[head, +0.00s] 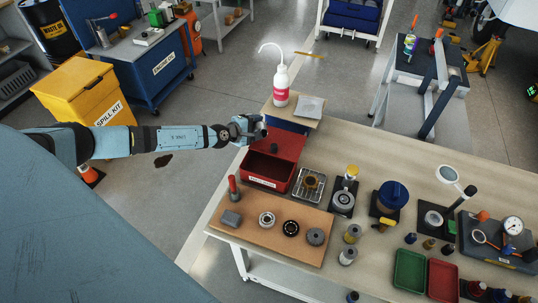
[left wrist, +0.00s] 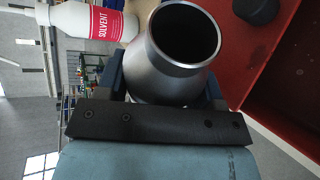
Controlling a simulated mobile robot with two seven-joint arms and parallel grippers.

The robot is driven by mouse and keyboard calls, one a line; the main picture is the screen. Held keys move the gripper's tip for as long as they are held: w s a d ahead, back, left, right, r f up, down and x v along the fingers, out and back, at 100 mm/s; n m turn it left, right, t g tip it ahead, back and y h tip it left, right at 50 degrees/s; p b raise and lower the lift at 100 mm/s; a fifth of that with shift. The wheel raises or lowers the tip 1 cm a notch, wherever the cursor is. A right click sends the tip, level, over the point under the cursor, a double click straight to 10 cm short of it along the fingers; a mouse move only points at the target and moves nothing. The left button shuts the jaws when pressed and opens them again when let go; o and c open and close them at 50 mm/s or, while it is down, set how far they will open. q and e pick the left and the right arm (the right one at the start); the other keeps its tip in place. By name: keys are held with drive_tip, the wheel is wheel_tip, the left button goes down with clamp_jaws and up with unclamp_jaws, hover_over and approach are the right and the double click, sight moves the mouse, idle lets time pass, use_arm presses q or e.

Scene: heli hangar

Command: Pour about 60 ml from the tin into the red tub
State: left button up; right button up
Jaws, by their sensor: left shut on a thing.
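My left gripper (head: 252,130) is above the back left of the workbench, just behind the open red toolbox. In the left wrist view, the left gripper (left wrist: 170,95) is shut around a grey metal tin (left wrist: 165,75). Its round mouth is open and dark inside; I cannot tell what it holds. In the head view the tin is small and mostly hidden by the gripper. The red tub (head: 443,280) sits at the front right of the bench, beside a green tub (head: 409,270), far from the gripper. My right gripper is not in view.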

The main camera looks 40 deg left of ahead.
use_arm(q)
drive_tip(key=shift+s+d+r+n, duration=0.1)
drive_tip(key=shift+r+n, duration=0.2)
drive_tip(key=shift+r, duration=0.45)
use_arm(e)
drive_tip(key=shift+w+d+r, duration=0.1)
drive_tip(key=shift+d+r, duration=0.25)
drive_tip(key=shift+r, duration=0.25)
use_arm(q)
drive_tip(key=shift+f, duration=0.1)
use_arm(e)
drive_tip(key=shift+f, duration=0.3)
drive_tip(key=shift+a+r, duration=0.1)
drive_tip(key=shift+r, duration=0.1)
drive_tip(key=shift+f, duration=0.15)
use_arm(q)
drive_tip(key=shift+g, duration=0.3)
